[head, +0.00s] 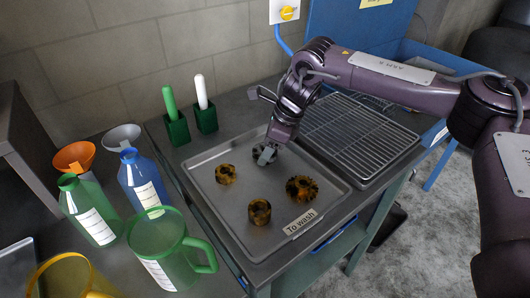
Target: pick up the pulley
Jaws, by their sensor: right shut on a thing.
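A grey tray labelled "To wash" (206,202) lies on the bench. On it stand three brown and black metal parts: a small round one (225,174), a toothed gear-like one (301,188) and a short cylindrical one (260,211). My right gripper (266,155) points down over the back part of the tray. It is shut on a small part, which I take to be the pulley; the fingers hide most of it. I cannot tell whether that part touches the tray. My left gripper is not in view.
A wire rack (358,135) sits right of the tray. Two green holders (177,130) with green and white handles stand behind it. Green and blue bottles (143,180), funnels and a green jug (165,250) crowd the left.

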